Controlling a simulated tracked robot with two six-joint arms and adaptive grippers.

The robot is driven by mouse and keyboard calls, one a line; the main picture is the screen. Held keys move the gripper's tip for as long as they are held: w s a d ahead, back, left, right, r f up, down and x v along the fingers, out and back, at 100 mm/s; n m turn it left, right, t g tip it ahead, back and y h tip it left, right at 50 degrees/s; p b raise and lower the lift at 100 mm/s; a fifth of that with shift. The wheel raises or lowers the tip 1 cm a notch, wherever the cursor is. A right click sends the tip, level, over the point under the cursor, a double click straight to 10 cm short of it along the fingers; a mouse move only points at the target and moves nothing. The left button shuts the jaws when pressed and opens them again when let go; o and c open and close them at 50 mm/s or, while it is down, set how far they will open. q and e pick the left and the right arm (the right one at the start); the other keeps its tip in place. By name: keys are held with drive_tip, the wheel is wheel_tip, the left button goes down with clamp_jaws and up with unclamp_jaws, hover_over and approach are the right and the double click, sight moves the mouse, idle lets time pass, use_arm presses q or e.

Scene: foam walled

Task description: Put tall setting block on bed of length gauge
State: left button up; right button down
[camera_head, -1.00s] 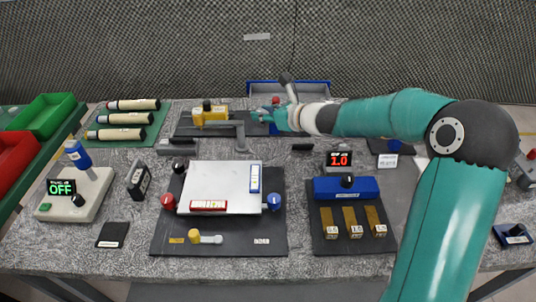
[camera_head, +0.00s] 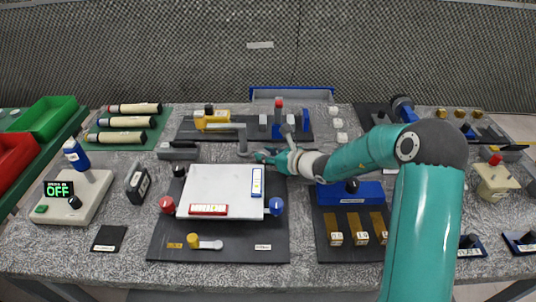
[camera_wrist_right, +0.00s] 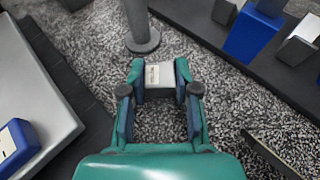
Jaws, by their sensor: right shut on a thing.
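My right gripper (camera_head: 262,157) is just behind the white plate's far right corner in the head view. In the right wrist view my right gripper (camera_wrist_right: 160,97) is shut on a small pale grey block with a white label, which I take to be the tall setting block (camera_wrist_right: 167,73); its print is too small to read. The block is hard to make out in the head view. The length gauge (camera_head: 212,119), yellow at its left end, lies behind the gripper. Its dark bed (camera_wrist_right: 207,27) shows at upper right in the wrist view, apart from the held block. My left gripper is not in view.
A grey post on a round base (camera_wrist_right: 143,40) stands close beyond the gripper. Grey and blue blocks (camera_wrist_right: 253,37) stand on the gauge bed. The white plate (camera_head: 222,190) with red and blue knobs is in front. Small white blocks (camera_head: 337,124) stand right of the gauge.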

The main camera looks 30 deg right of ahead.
drive_tip(key=c, duration=0.8)
unclamp_jaws()
drive_tip(key=shift+c, duration=0.2)
